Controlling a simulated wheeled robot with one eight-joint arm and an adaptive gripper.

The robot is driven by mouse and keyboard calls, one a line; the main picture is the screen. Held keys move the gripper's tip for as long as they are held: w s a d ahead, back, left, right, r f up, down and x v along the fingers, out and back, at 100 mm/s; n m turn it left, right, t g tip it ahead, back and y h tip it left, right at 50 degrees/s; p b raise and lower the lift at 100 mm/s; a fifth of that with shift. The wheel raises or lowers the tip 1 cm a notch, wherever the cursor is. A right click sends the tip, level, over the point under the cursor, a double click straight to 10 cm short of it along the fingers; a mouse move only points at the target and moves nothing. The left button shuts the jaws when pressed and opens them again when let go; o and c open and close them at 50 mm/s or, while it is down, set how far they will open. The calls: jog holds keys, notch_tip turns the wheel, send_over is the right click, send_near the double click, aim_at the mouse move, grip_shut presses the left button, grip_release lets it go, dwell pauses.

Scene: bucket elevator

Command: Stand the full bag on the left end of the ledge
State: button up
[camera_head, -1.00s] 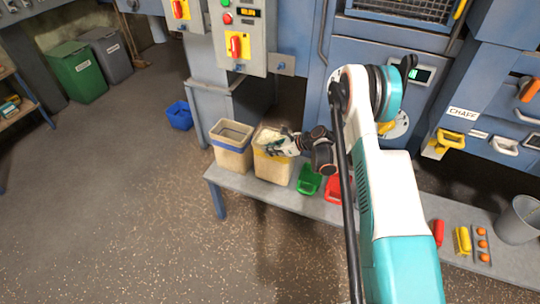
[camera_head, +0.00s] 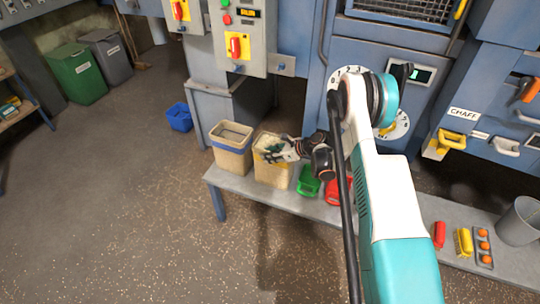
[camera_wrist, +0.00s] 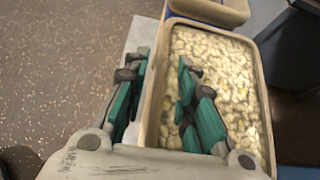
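The full bag (camera_head: 271,174) stands upright on the grey ledge (camera_head: 243,182). It is tan with a yellow band, and in the wrist view the bag (camera_wrist: 262,62) is filled nearly to its rim with pale, lumpy pieces. My gripper (camera_head: 272,152) is at the top of this bag. In the wrist view, the fingers of my gripper (camera_wrist: 164,60) are apart. One lies outside the bag's left wall and the other over its contents, with the rim between them. I see no firm squeeze on the rim.
A blue-banded bag (camera_head: 231,160) stands close on the left, at the ledge's left end. Green (camera_head: 309,184) and red (camera_head: 338,190) scoops lie to the right. A blue bin (camera_head: 179,117) is on the floor. Machine panels rise behind; the floor in front is clear.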

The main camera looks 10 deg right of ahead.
jog(key=p+v, duration=0.3)
jog(key=v, duration=0.9)
jog(key=shift+r+p, duration=0.2)
jog(key=shift+p, duration=0.15)
